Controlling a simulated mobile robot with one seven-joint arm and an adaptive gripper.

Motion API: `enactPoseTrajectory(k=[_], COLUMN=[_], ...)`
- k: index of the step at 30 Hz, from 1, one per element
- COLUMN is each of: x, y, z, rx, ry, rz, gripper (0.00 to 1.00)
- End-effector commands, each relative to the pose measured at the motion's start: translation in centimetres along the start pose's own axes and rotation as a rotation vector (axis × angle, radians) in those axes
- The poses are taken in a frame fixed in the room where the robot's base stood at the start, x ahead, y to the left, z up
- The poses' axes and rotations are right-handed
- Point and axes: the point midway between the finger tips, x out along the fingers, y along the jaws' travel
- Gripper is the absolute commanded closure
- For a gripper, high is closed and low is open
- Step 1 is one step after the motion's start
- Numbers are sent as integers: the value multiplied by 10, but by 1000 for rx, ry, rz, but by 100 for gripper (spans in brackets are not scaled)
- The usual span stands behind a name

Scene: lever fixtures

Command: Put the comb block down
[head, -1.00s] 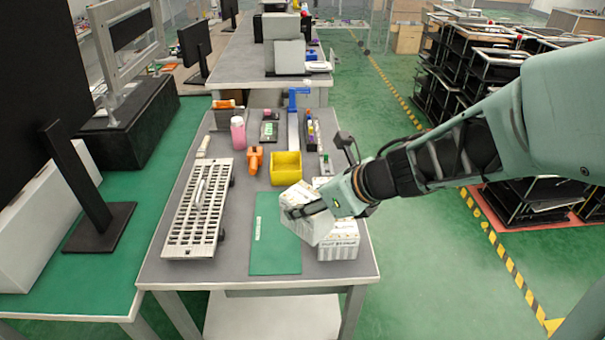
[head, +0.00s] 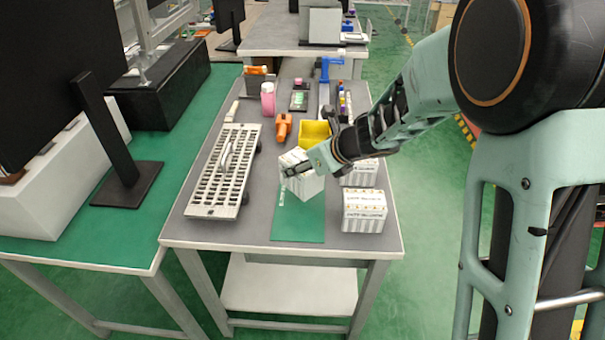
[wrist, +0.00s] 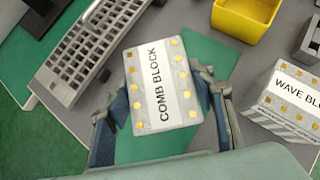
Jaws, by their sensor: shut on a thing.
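The comb block (wrist: 160,83) is a white-grey block with a "COMB BLOCK" label and gold dots on top. My gripper (wrist: 166,98) is shut on it, a finger on each side. In the head view, the comb block (head: 303,186) hangs in my gripper (head: 300,168) over the back part of the green mat (head: 299,224), turned at an angle to it. Whether its underside touches the mat cannot be told. My fingers hide part of its sides.
The wave block (wrist: 285,97) stands right of the comb block. In the head view, a front white block (head: 364,213) and another behind it stand at the table's right. A slotted grey rack (head: 224,172) lies left. A yellow bin (head: 313,132) is behind. The mat's front is clear.

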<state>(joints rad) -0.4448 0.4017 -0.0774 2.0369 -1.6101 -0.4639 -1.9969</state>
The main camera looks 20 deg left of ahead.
Motion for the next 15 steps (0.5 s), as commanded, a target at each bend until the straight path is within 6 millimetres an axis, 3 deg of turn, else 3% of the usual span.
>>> enactPoseTrajectory(k=[6,15], x=[28,30], y=[0,-1], z=[-20,-22], rx=[1,0], ry=[2,-1], rz=[2,0], gripper=[84,84])
